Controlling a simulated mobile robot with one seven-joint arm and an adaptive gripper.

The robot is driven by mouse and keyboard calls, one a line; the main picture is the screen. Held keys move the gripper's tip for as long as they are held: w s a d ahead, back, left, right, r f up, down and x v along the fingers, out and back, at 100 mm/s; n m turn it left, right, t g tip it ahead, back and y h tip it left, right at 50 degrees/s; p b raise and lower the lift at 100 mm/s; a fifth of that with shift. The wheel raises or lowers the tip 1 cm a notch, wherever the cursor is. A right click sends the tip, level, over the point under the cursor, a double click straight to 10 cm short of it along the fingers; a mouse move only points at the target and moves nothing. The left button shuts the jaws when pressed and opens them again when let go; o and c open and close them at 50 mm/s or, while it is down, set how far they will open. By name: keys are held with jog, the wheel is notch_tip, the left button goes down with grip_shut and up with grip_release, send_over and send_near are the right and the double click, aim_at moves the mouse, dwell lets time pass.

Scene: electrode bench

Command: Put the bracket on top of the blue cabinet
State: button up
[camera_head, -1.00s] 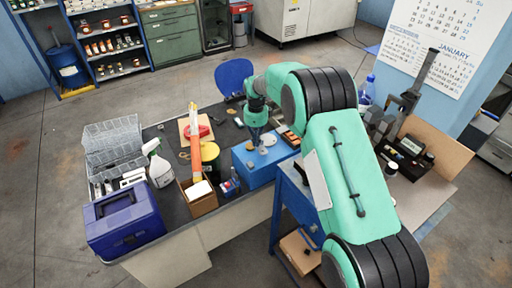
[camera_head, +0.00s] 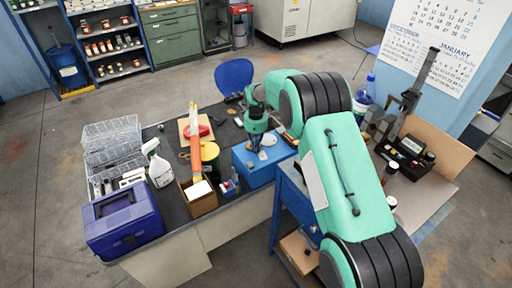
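The blue cabinet (camera_head: 261,175) is a small blue box on the dark bench, right of centre. My gripper (camera_head: 257,148) points down over the cabinet's top, and its fingers are too small to tell open from shut. A small pale grey piece (camera_head: 262,156) shows right at the fingertips. I cannot tell whether it is held or lies on the cabinet, or whether it is the bracket. Another small tan piece (camera_head: 250,165) lies on the cabinet's top near its left front. My arm hides part of the area behind and to the right.
Left of the cabinet stand a cardboard box (camera_head: 199,201), a yellow can (camera_head: 210,156), a white spray bottle (camera_head: 158,165), a wire basket (camera_head: 112,140) and a dark blue toolbox (camera_head: 124,222). A blue chair (camera_head: 234,74) is behind the bench.

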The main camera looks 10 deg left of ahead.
dwell(0.3)
notch_tip(320, 180, up, 12)
jog(key=p, duration=0.1)
jog(key=shift+r, duration=0.15)
dwell(0.5)
dwell(0.8)
jog(key=s+d+r+n+t, duration=0.1)
jog(key=s+d+r+n, duration=0.3)
jog(key=d+r, duration=0.95)
jog(key=s+d+r+n+t, duration=0.2)
jog(key=s+d+r+n, duration=0.2)
jog(key=s+d+r, duration=0.9)
jog(key=s+d+r+n+t, duration=0.1)
jog(key=s+d+r+n, duration=0.2)
jog(key=s, duration=0.5)
jog(key=s+d+r+n, duration=0.1)
jog(key=s+d+r, duration=0.1)
jog(key=s+d, duration=0.5)
jog(key=s+d+f+n, duration=0.2)
jog(key=s, duration=0.7)
jog(key=s+d+f+n+t, duration=0.1)
jog(key=s+d+f+n, duration=0.1)
jog(key=s, duration=0.7)
jog(key=shift+d+f+n+t, duration=0.3)
jog(key=shift+d+f+n, duration=0.05)
jog(key=shift+n, duration=0.15)
